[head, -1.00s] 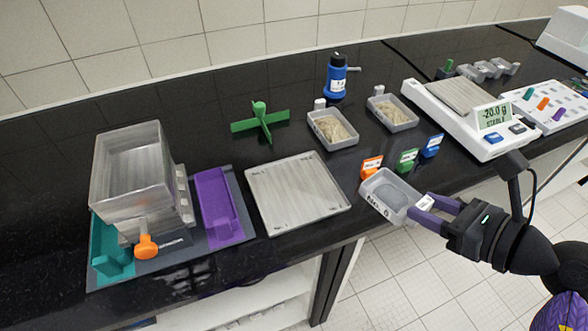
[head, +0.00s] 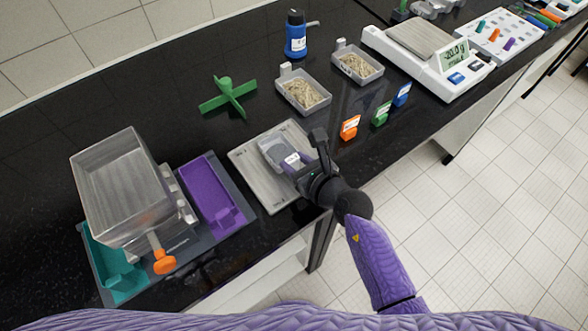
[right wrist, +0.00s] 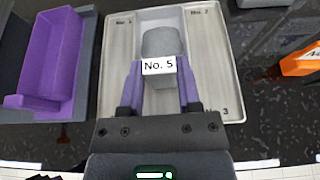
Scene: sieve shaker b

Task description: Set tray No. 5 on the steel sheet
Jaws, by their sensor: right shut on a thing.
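Tray No. 5 (head: 276,148) is a small grey translucent tray with a white label reading "No. 5", also clear in the right wrist view (right wrist: 161,42). My right gripper (head: 296,161) is shut on its label end. The tray is over the steel sheet (head: 258,185), a square brushed plate. In the right wrist view the sheet (right wrist: 118,62) shows corner marks No. 1, No. 2 and a 3. The tray lies between the No. 1 and No. 2 marks. I cannot tell whether it touches the sheet. My left gripper is not in view.
A purple channel (head: 212,195) and a clear box (head: 122,185) with an orange knob stand left of the sheet. A green cross (head: 229,98) is behind. Two filled trays (head: 303,95) (head: 357,65), coloured tags (head: 349,127) and a balance (head: 430,60) are to the right.

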